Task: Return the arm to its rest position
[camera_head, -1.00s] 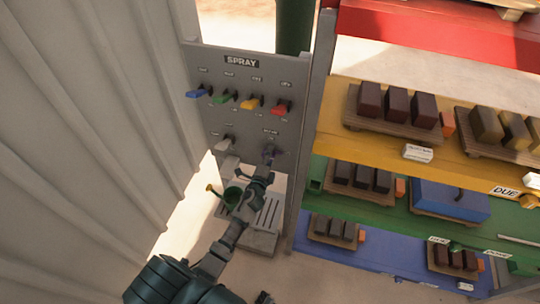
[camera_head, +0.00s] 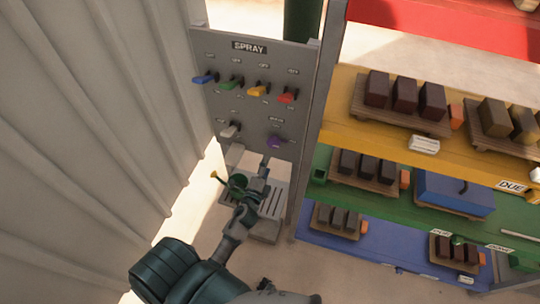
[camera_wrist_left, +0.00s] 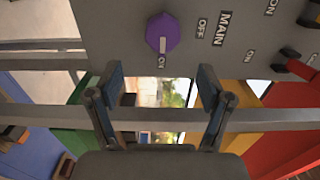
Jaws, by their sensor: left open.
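My left arm comes in from the bottom left of the head view. Its gripper (camera_head: 262,168) is below the spray panel (camera_head: 220,118), apart from it and empty. In the left wrist view the two fingers (camera_wrist_left: 160,85) stand apart with nothing between them. A purple knob (camera_head: 275,142) on the lower right of the panel is just above the gripper. In the left wrist view the same knob (camera_wrist_left: 162,30) has a white mark pointing to an ON label, beside the words MAIN and OFF. My right gripper does not show.
The panel also carries blue (camera_head: 204,79), green (camera_head: 232,83), yellow (camera_head: 258,91) and red (camera_head: 287,96) levers and a white one (camera_head: 231,130). A corrugated wall (camera_head: 90,120) stands left. Shelves with several dark blocks, including a yellow shelf (camera_head: 345,130), stand right.

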